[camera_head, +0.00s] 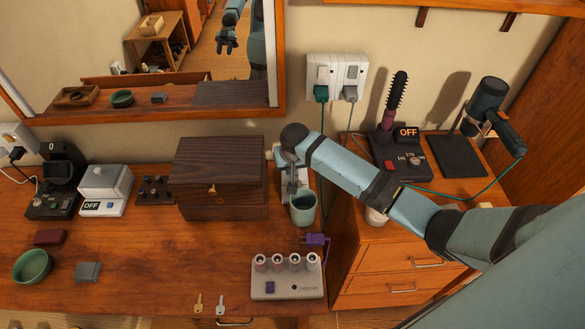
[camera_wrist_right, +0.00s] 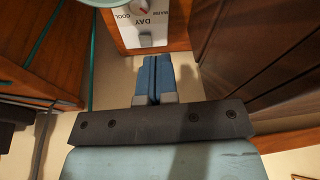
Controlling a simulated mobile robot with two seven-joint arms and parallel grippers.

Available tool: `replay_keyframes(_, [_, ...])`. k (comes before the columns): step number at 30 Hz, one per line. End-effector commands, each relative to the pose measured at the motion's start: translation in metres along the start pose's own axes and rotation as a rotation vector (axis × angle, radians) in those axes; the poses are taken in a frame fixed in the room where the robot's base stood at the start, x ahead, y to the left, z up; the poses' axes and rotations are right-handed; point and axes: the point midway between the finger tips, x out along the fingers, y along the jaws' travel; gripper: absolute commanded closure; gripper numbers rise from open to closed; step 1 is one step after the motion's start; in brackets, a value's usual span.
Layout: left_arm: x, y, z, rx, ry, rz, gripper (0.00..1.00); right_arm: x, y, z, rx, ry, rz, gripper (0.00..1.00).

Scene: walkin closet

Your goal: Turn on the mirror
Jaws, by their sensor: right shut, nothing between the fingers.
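The wood-framed mirror (camera_head: 190,45) hangs on the wall at the upper left and reflects a room and part of an arm. Just beyond the fingertips is a white control panel (camera_wrist_right: 130,24) with upside-down DAY, WARM and COOL marks, a knob and a small grey switch (camera_wrist_right: 146,40). I cannot tell whether the fingers touch it.
The dark wooden box (camera_head: 220,165) stands close left of the gripper. The teal cup (camera_head: 303,208) stands close in front. A grey roller set (camera_head: 288,278) lies nearer. A wall outlet (camera_head: 336,78) with plugs is behind. Hair tools (camera_head: 400,150) stand right.

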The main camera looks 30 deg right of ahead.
Motion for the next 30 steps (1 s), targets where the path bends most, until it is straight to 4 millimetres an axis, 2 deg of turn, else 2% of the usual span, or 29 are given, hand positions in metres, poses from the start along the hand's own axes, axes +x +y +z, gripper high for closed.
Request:
replay_keyframes(1, [0.000,-0.001,0.001,0.001,0.000,-0.002,0.57,-0.004,0.006,-0.020,0.032,0.000,0.023,1.00])
replay_keyframes(3, [0.000,-0.002,0.001,0.001,0.000,-0.003,0.57,-0.007,0.013,-0.038,0.073,-0.006,0.047,1.00])
replay_keyframes(6, [0.001,-0.002,0.001,0.000,0.000,-0.003,0.57,-0.012,0.020,-0.055,0.117,-0.011,0.072,1.00])
replay_keyframes(9, [0.001,-0.001,0.000,-0.002,0.001,-0.002,0.57,-0.015,0.024,-0.064,0.141,-0.015,0.083,1.00])
replay_keyframes(23, [0.001,0.001,0.000,-0.002,0.001,0.001,0.57,-0.012,0.025,-0.067,0.149,-0.016,0.087,1.00])
replay_keyframes(26, [0.000,0.001,-0.001,-0.002,0.001,0.001,0.57,-0.003,0.026,-0.067,0.149,-0.017,0.088,1.00])
replay_keyframes(30, [-0.001,0.001,-0.002,-0.002,0.001,0.000,0.57,0.022,0.028,-0.066,0.150,-0.017,0.089,1.00])
